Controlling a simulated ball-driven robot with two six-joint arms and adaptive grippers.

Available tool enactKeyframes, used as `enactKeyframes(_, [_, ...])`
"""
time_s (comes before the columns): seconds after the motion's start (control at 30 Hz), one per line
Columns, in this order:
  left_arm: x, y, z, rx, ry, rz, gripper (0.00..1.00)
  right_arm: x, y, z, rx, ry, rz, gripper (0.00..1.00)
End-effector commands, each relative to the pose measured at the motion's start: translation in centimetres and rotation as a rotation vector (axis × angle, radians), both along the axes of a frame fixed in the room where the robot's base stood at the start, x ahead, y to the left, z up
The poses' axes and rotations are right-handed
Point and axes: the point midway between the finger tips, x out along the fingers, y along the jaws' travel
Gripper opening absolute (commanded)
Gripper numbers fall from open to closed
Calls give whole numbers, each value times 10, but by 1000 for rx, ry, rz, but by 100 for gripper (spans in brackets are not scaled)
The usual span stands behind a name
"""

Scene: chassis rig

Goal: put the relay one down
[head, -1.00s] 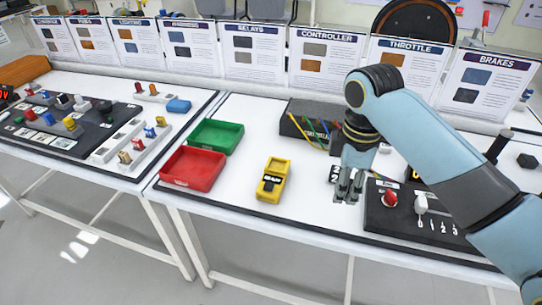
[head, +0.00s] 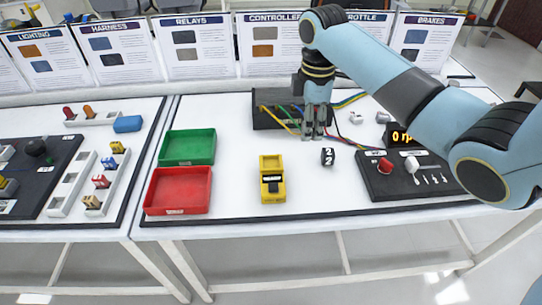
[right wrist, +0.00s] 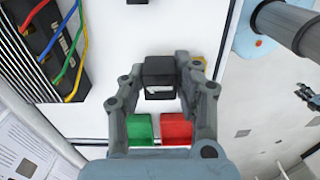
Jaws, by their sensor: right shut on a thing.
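My right gripper (head: 314,136) is above the white table, in front of the dark block with coloured wires. In the right wrist view, a dark cube, the relay one (right wrist: 159,72), sits between its fingertips (right wrist: 160,82), and the gripper is shut on it. Its number cannot be read, and in the head view the fingers hide it. A black relay marked 2 (head: 328,157) stands on the table just right of and nearer than the fingertips, apart from them. A small dark shape at the wrist view's right edge looks like my left gripper (right wrist: 308,95); its fingers are unclear.
The wired block (head: 264,116) lies behind the gripper. A green tray (head: 188,147), a red tray (head: 178,190) and a yellow device (head: 272,187) stand to the left. A black control panel (head: 385,187) stands at the right. White table is free between the yellow device and panel.

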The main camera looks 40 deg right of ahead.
Motion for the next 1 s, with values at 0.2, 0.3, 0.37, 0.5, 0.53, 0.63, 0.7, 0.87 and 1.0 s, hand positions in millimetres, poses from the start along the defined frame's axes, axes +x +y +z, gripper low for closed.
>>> enactKeyframes(0.2, [0,6,-2,7,0,-2,40,32,48,-33,6,0,1,0])
enactKeyframes(0.3, [3,10,-4,11,-4,-4,40,41,60,-43,2,0,1,0])
enactKeyframes(0.37, [5,10,-4,12,-6,-4,40,45,65,-46,2,-1,1,0])
enactKeyframes(0.5, [6,10,-5,12,-8,-4,40,47,70,-54,-1,1,1,0])
enactKeyframes(0.53, [6,10,-5,12,-8,-4,40,47,70,-59,0,1,1,0])
enactKeyframes(0.63, [6,10,-7,12,-9,-5,40,47,70,-75,-1,3,1,0])
enactKeyframes(0.7, [6,10,-8,12,-9,-5,40,47,70,-85,0,1,1,0])
enactKeyframes(0.87, [6,9,-8,10,-9,-4,40,48,69,-90,0,-2,1,0])
enactKeyframes(1.0, [6,8,-8,9,-9,-4,40,48,69,-90,0,-2,1,0])
